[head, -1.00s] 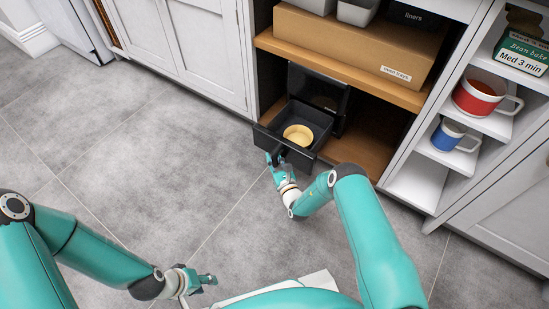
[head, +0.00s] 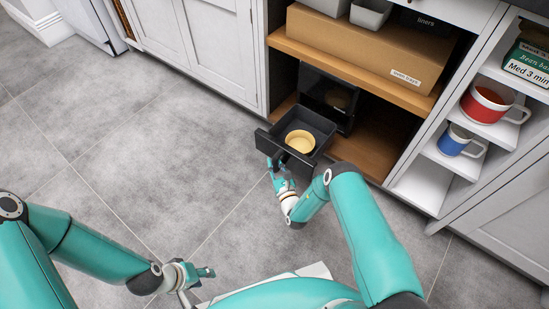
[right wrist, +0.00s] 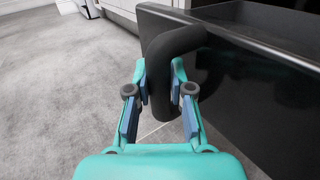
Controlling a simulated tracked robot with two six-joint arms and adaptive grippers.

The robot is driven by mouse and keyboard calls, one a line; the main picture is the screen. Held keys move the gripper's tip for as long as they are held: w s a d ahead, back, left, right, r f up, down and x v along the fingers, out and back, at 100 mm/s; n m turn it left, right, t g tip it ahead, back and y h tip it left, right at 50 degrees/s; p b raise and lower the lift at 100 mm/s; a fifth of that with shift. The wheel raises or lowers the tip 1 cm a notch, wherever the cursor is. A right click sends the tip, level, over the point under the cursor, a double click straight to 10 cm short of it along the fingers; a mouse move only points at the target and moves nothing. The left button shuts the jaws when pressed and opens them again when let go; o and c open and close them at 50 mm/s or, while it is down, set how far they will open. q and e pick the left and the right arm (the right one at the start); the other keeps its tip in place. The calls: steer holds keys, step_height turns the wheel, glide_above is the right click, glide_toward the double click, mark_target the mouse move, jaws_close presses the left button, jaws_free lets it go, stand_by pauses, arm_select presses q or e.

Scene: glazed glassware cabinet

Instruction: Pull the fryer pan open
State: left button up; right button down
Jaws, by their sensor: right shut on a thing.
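The black fryer (head: 325,92) stands on the low wooden shelf of the cabinet. Its black pan (head: 316,126) is pulled well out toward me, past the shelf's front edge, with a yellow round dish (head: 300,141) inside. My right gripper (head: 277,164) is at the pan's front. In the right wrist view my right gripper (right wrist: 160,95) is shut on the pan's dark handle (right wrist: 165,75), one finger on each side. My left gripper (head: 203,273) hangs over the floor at the lower left, away from the fryer; its fingers are too small to judge.
A cardboard box (head: 350,50) sits on the shelf above the fryer. At the right, a red mug (head: 481,104) and a blue mug (head: 452,140) stand on white cubby shelves. The grey floor (head: 150,170) in front is clear.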

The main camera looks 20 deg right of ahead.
steer(key=shift+w+a+r, duration=0.1)
steer(key=shift+a, duration=0.15)
steer(key=c, duration=1)
jaws_free()
steer(key=shift+d, duration=0.1)
steer(key=s, duration=0.7)
steer(key=shift+s, duration=0.3)
